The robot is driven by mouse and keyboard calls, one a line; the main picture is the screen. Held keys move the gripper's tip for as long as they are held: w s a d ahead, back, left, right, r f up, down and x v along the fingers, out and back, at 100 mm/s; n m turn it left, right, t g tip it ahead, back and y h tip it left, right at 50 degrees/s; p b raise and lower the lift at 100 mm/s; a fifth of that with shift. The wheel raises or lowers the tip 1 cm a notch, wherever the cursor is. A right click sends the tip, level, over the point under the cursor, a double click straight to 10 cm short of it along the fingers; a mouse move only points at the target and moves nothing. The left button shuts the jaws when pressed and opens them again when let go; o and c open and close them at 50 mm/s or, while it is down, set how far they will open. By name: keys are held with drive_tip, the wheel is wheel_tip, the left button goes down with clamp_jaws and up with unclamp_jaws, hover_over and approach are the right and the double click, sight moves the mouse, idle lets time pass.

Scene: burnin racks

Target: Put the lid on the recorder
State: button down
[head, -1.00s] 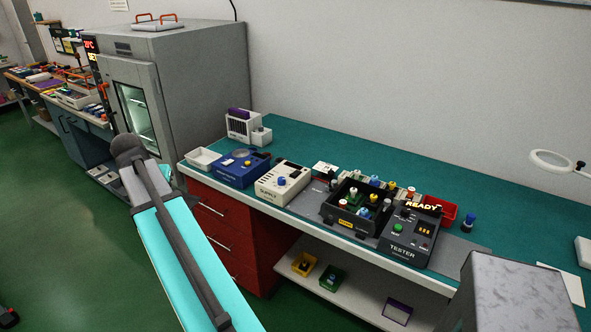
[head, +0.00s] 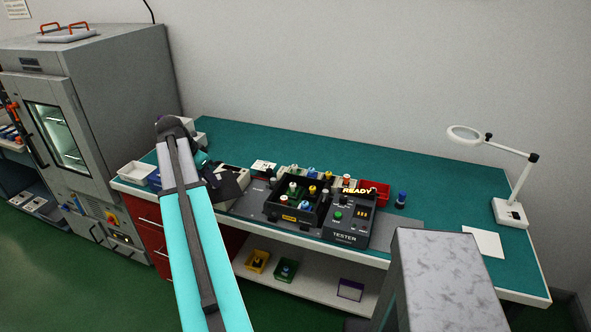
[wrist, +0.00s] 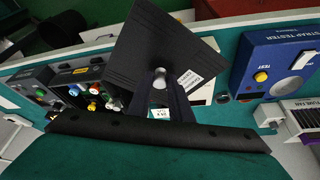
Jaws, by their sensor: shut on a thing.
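My gripper (head: 207,166) is over the left part of the bench, partly hidden by my arm. In the wrist view my gripper (wrist: 160,82) is shut on a dark flat plate (wrist: 150,48), which looks like the lid. The plate has a small white label and is tilted in this view. In the head view the plate (head: 230,187) shows as a dark shape above the cream instrument (head: 237,173). That instrument is mostly hidden by the plate and arm. No readable name shows which device is the recorder.
A black bin (head: 291,212) of coloured parts and the tester (head: 345,225) stand to the right. A blue strap tester (wrist: 281,60) is close by in the wrist view. A red bin (head: 375,190) and magnifier lamp (head: 510,212) are farther right. The back of the bench is clear.

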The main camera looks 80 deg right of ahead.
drive_tip(key=s+d+m+g+y+p, duration=0.1)
drive_tip(key=s+d+m, duration=0.3)
drive_tip(key=s, duration=0.9)
drive_tip(key=s+d+m+g+y+p, duration=0.1)
drive_tip(key=s+d+m, duration=0.4)
drive_tip(key=s, duration=0.9)
drive_tip(key=shift+s+r+y+p, duration=0.15)
drive_tip(key=shift+s+y+p, duration=0.1)
drive_tip(key=shift+y+p, duration=0.2)
drive_tip(key=shift+f, duration=0.2)
drive_tip(key=shift+f+b, duration=1.05)
drive_tip(key=shift+f, duration=0.85)
drive_tip(key=shift+f+b, duration=0.5)
drive_tip(key=shift+b, duration=0.1)
idle(0.3)
drive_tip(key=c, duration=1.5)
unclamp_jaws()
